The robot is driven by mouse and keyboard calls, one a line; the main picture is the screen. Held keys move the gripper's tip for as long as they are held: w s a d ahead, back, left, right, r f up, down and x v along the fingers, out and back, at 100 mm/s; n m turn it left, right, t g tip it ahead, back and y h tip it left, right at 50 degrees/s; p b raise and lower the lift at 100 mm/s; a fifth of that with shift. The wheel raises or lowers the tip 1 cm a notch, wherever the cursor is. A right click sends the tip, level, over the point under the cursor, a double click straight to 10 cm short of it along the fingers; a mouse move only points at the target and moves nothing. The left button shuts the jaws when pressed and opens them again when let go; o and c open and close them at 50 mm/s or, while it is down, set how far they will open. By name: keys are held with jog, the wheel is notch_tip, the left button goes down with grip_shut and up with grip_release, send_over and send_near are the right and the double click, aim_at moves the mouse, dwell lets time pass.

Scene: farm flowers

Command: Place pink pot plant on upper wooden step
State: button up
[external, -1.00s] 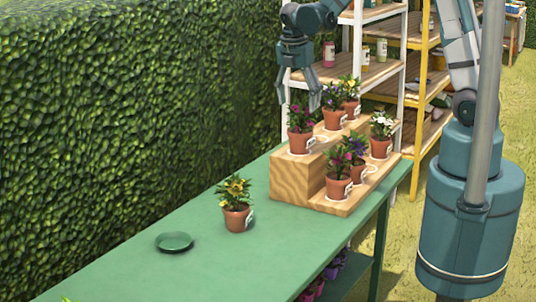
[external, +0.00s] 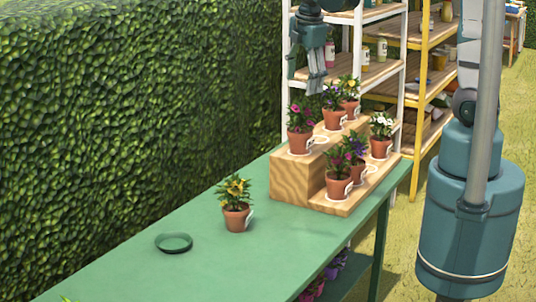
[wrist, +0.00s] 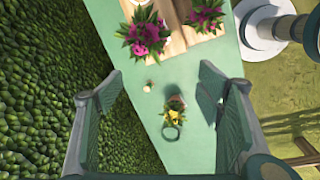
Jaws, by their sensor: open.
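A wooden two-step stand (external: 292,184) sits at the far end of the green table. A pink-flowered pot plant (external: 300,140) stands upright at the near end of its upper step; it also shows in the wrist view (wrist: 145,38). Another pink-flowered pot plant (external: 338,186) stands at the near end of the lower step, and shows in the wrist view too (wrist: 207,15). My gripper (external: 316,88) is above the back of the upper step, apart from the plants.
Purple (external: 333,118) and yellow (external: 350,106) plants stand farther back on the upper step; purple (external: 358,172) and white (external: 380,148) ones on the lower. A yellow plant (external: 236,218) and a green saucer (external: 174,243) are on the table (external: 120,280). A hedge (external: 130,120) borders the left.

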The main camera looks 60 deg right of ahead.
jog(key=s+a+r+m+t, duration=0.1)
jog(key=s+a+r+m, duration=0.2)
jog(key=s, duration=0.3)
jog(key=s+a+r+m+t+y, duration=0.1)
jog(key=s+a+r+m+t, duration=0.1)
jog(key=s+a+r+m, duration=0.2)
jog(key=s+a+r+m+t, duration=0.2)
jog(key=s+a+m, duration=0.3)
jog(key=s, duration=0.3)
jog(key=shift+s+a+r+m+y, duration=0.15)
jog(key=shift+a+r+m+y, duration=0.15)
jog(key=shift+r+m, duration=0.4)
